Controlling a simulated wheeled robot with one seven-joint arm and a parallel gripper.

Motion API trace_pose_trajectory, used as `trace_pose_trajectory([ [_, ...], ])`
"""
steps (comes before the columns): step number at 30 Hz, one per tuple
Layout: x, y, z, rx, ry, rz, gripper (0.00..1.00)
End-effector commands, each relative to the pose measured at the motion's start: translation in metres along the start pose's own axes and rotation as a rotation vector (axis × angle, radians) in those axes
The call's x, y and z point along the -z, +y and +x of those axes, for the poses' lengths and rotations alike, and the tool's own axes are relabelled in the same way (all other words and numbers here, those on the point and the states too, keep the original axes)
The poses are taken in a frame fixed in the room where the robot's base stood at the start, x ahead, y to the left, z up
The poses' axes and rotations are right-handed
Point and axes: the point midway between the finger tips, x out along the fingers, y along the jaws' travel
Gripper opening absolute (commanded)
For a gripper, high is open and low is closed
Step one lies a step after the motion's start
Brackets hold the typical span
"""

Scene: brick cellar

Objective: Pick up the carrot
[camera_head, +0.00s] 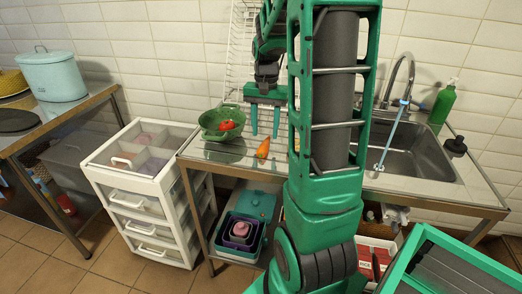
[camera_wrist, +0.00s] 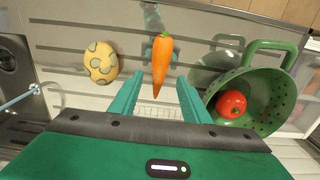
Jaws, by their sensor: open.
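An orange carrot (camera_head: 263,148) lies on the metal counter (camera_head: 228,151), just left of my arm in the head view. In the wrist view the carrot (camera_wrist: 161,60) lies lengthwise, its thin tip towards my gripper and its thick end away. My gripper (camera_wrist: 157,82) is open and empty, with its two green fingers apart on either side of the carrot's tip in the picture. In the head view my gripper (camera_head: 264,134) points down over the counter behind the carrot. I cannot tell its exact height above the counter.
A green colander (camera_wrist: 277,95) with a red tomato (camera_wrist: 231,104) stands to the carrot's right in the wrist view. A spotted yellowish egg-shaped object (camera_wrist: 101,62) lies to its left. The sink (camera_head: 415,150) is at the right in the head view, and a white drawer unit (camera_head: 143,213) stands left.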

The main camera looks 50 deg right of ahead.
Motion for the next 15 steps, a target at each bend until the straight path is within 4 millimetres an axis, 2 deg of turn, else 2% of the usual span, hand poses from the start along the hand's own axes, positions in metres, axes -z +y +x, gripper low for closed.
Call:
trace_pose_trajectory([
  [3, -0.001, 0.002, 0.019, -0.002, -0.004, 0.000, 0.43],
  [7, -0.001, 0.002, 0.034, -0.001, -0.002, 0.000, 0.43],
  [15, 0.000, 0.002, 0.041, 0.000, 0.000, 0.000, 0.43],
])
